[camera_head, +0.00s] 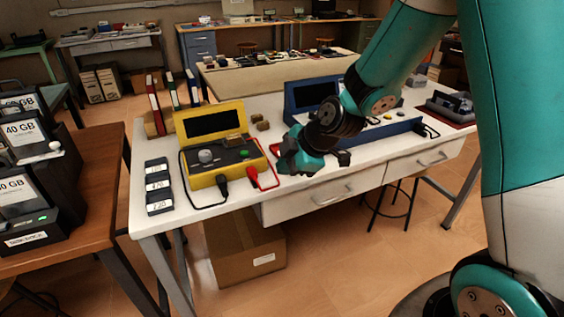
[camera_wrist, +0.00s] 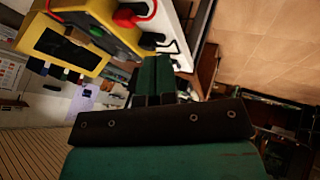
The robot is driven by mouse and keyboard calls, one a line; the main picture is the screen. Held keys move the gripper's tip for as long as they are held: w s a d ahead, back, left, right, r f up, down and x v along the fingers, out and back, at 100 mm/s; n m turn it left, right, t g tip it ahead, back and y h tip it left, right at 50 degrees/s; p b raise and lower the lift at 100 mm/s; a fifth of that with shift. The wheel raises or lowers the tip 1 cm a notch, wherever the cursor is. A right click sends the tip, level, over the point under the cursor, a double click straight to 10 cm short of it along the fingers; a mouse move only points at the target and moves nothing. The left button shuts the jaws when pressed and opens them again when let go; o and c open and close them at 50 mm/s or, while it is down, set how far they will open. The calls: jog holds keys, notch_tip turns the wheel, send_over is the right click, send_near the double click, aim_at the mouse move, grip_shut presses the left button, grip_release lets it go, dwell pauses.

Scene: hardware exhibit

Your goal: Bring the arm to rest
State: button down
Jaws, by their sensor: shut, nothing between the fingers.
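My arm reaches in from the right in the head view, with teal links and a dark wrist. My gripper (camera_head: 297,158) hangs over the front part of the white table (camera_head: 290,187), just right of the yellow device. In the wrist view my gripper (camera_wrist: 153,100) shows its fingers together with nothing between them. The yellow device (camera_head: 222,174) has a dark screen, a grey knob, and black and red plugs at its front. It also shows at the upper left of the wrist view (camera_wrist: 60,38). My gripper appears apart from it.
A blue device (camera_head: 380,133) stands behind my wrist. Several dark labelled blocks (camera_head: 159,186) lie at the table's left end. A brown table (camera_head: 92,185) with black drive docks stands left. A cardboard box (camera_head: 245,252) and a stool (camera_head: 391,205) are under the white table.

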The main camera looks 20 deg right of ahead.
jog(key=s+a+r+m+g+p, duration=0.1)
jog(key=s+a+r+m+g, duration=0.1)
jog(key=s+r, duration=0.4)
jog(key=s+a+r+m+g+p, duration=0.1)
jog(key=s+a+r+m+p, duration=0.1)
jog(key=s+r, duration=0.4)
jog(key=s+a+r+m+g+p, duration=0.2)
jog(key=s+a+r+m, duration=0.2)
jog(key=s, duration=0.9)
jog(key=shift+r+m+g+h, duration=0.3)
jog(key=shift+r+m, duration=0.6)
jog(key=shift+r, duration=0.05)
